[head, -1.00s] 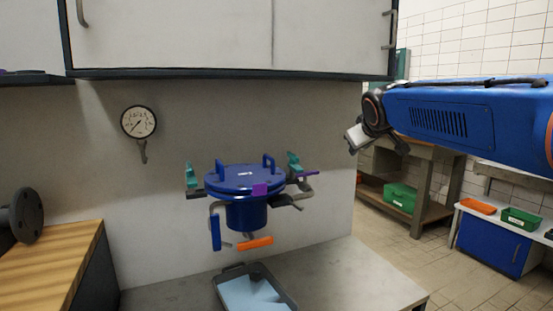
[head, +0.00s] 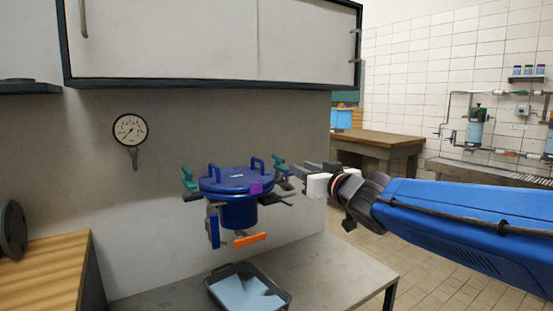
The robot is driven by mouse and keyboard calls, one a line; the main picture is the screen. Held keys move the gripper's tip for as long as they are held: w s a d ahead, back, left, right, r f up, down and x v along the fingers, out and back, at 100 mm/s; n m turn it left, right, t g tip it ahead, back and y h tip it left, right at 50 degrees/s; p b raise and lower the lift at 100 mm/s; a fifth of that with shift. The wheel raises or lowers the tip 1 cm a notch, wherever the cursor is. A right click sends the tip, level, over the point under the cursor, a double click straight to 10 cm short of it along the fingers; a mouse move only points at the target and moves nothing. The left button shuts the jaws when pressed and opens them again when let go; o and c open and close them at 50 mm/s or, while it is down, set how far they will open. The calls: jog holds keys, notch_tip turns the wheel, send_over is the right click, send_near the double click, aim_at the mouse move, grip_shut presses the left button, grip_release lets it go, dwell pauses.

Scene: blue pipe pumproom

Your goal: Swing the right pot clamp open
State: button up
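The blue pot (head: 238,211) with its round blue lid (head: 236,179) is fixed in front of the grey wall in the head view. The right pot clamp (head: 280,168) shows a green upright part at the lid's right edge; its outer end is hidden by my gripper. The left pot clamp (head: 189,181) is green too, at the lid's left edge. My gripper (head: 301,171) reaches in from the right, with its fingers at or very near the right clamp. Contact and finger gap are too small to make out.
A blue handle (head: 214,231) and an orange handle (head: 250,240) hang below the pot. A dark tray (head: 285,298) with light blue contents stands on the grey bench (head: 345,267) below. A cabinet (head: 210,42) overhangs above. A gauge (head: 130,130) hangs at left.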

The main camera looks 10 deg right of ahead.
aim_at(278, 157)
jog(key=w+a, duration=0.1)
jog(key=w, duration=0.4)
jog(key=w+a, duration=0.1)
jog(key=w, duration=0.4)
jog(key=w+a, duration=0.1)
jog(key=w, duration=0.4)
jog(key=shift+w, duration=0.2)
grip_shut()
